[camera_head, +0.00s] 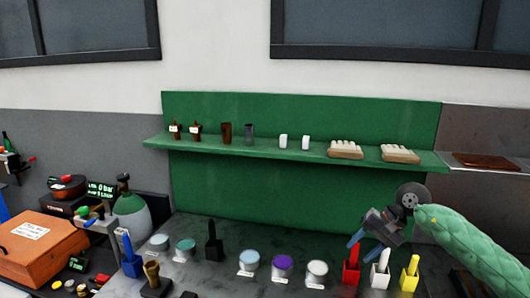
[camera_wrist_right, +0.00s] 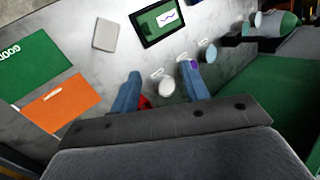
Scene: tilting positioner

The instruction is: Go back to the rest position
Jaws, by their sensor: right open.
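My right gripper (camera_head: 365,246) comes in from the right on a green padded sleeve. Its two blue fingers are apart with nothing between them, above the right part of the grey bench (camera_head: 220,283), near the red holder (camera_head: 351,272). In the right wrist view the open gripper (camera_wrist_right: 160,76) shows both blue fingers spread. A white-lidded can (camera_wrist_right: 166,88) shows in the gap beyond them, and a red piece (camera_wrist_right: 145,102) is partly hidden by the left finger. My left gripper is in neither view.
White (camera_head: 380,268) and yellow holders (camera_head: 409,275) stand near the gripper. Several cans, including a purple-topped one (camera_head: 282,267), stand left of it. A green shelf (camera_head: 290,150) with small items runs behind. An orange box (camera_head: 38,247) sits far left.

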